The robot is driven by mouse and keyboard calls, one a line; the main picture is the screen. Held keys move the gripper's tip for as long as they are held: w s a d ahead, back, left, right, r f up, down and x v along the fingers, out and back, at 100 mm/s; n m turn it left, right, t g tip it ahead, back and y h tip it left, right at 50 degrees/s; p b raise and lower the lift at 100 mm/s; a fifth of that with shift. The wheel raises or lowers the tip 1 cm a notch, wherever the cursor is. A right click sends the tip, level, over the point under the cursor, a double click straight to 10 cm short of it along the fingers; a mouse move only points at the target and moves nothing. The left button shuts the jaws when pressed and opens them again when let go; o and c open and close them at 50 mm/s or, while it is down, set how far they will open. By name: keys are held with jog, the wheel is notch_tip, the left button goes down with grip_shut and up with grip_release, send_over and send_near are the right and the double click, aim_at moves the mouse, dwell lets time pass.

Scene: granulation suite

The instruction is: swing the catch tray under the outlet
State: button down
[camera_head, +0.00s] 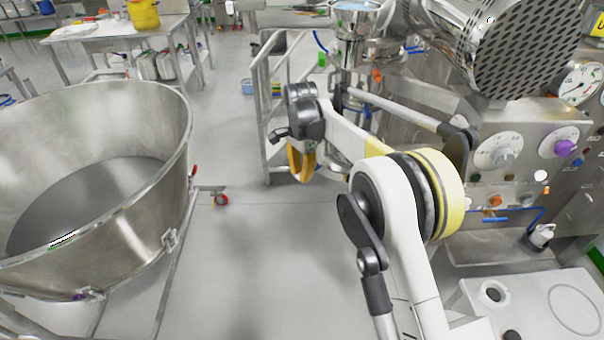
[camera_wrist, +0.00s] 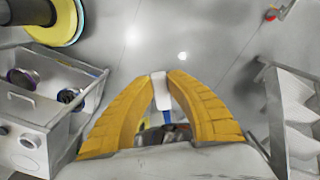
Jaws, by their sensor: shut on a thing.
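My gripper (camera_wrist: 161,84) has its two yellow fingers closed toward each other in the wrist view. A small pale, handle-like piece (camera_wrist: 161,92) sits between the fingertips, with a blue bit below it. I cannot tell whether this piece belongs to the catch tray. In the head view my gripper (camera_head: 301,172) points down beside the metal steps, and what it holds is hidden there. I cannot make out the catch tray or the outlet for certain in either view.
A large steel bowl (camera_head: 150,215) on a wheeled frame stands at the left. Metal steps with rails (camera_head: 262,110) stand behind my gripper. A steel machine (camera_head: 520,130) with dials fills the right. Open floor (camera_head: 240,260) lies between bowl and machine.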

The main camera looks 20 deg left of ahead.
jog(key=c, duration=1.3)
grip_release()
jog(key=shift+w+d+f, duration=0.1)
jog(key=shift+w, duration=0.05)
notch_tip(320, 180, up, 12)
